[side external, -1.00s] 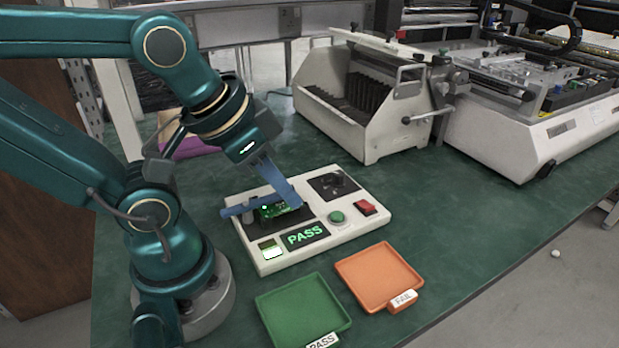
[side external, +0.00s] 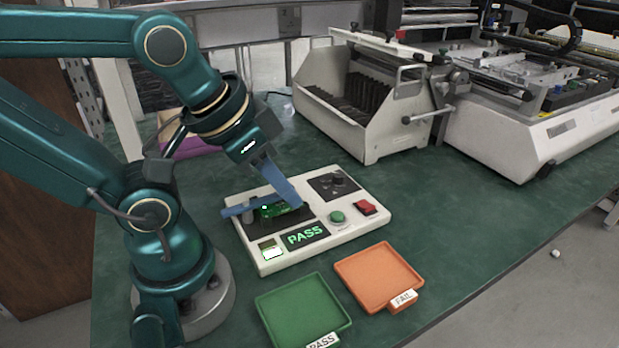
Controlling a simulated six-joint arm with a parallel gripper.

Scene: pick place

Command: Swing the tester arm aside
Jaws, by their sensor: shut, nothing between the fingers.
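The white tester (side external: 345,232) sits on the green bench, its display reading PASS in green. A green circuit board (side external: 283,210) lies in its dark bay, with a small green light lit. The blue tester arm (side external: 236,210) lies low across the bay's back left, beside a grey post. Its right part is hidden behind my gripper. My gripper (side external: 297,203) has blue fingers, shut and empty, slanting down over the right side of the bay by the board. I cannot tell whether the fingers touch the tester arm or the board.
A green tray (side external: 303,308) marked PASS and an orange tray (side external: 379,277) marked FAIL lie in front of the tester. A green button (side external: 337,216) and a red switch (side external: 365,207) sit on its right. A white slotted rack (side external: 345,120) stands behind. Bench to the right is clear.

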